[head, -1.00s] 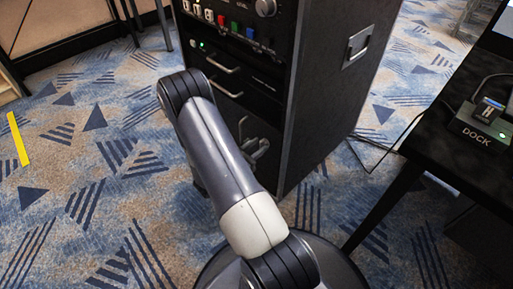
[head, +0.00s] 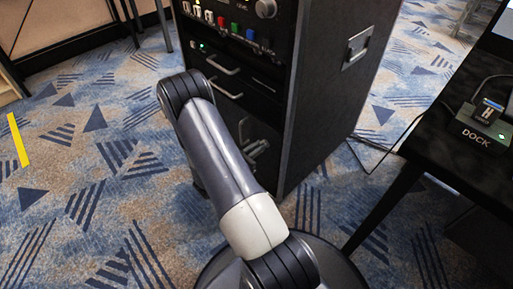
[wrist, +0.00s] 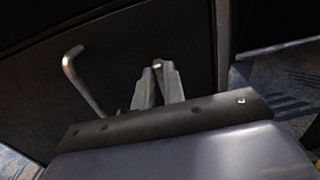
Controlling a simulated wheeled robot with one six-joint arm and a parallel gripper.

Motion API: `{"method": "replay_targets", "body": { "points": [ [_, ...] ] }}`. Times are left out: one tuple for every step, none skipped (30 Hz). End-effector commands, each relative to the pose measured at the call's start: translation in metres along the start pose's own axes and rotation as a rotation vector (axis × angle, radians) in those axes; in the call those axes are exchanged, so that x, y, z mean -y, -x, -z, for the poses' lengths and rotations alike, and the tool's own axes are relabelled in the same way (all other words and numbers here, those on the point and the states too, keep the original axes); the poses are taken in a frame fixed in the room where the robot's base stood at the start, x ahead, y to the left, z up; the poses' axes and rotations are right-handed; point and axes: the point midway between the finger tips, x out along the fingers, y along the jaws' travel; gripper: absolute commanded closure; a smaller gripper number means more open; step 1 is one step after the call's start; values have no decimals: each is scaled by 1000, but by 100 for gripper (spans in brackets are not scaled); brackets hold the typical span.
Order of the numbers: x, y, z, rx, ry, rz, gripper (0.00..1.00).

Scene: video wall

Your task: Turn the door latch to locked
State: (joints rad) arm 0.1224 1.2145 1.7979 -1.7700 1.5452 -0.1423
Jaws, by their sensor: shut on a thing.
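The black door (wrist: 125,45) of the rack cabinet fills most of the wrist view. My gripper (wrist: 158,76) reaches up to it from below, its two grey fingers close together. They are shut on a small piece at their tips, which I take to be the door latch (wrist: 157,64); the fingers hide most of it, so its angle cannot be told. A bent grey handle (wrist: 80,80) stands out from the door to the left of the fingers, apart from them. In the head view the low front of the cabinet shows beside my arm, which covers part of it.
The black rack cabinet (head: 335,100) has switches and drawer handles (head: 222,66) above the door. A black table (head: 440,130) with a dock (head: 484,122) stands at right, a cable hanging by it. Patterned carpet (head: 90,200) is open at left, with a yellow strip (head: 18,140).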

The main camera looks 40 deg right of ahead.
Motion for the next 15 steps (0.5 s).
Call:
{"method": "replay_targets", "body": {
  "points": [
    [0,0,0,0,11,0,100],
    [0,0,0,0,20,0,100],
    [0,0,-1,0,36,0,100],
    [0,0,-1,0,48,0,100],
    [0,0,-1,0,64,1,100],
    [-1,0,-1,0,85,0,100],
    [-1,0,-1,0,105,0,100],
    [-1,0,-1,0,125,0,100],
    [-2,0,-2,0,154,0,100],
    [-2,0,-2,0,178,0,100],
    [-2,0,-2,-1,204,0,100],
    [-3,0,-1,-1,239,0,100],
    [-3,0,-1,-1,266,0,100],
    [-4,0,-1,-1,293,0,100],
    [-4,0,-1,-1,331,0,100]
  ]
}}
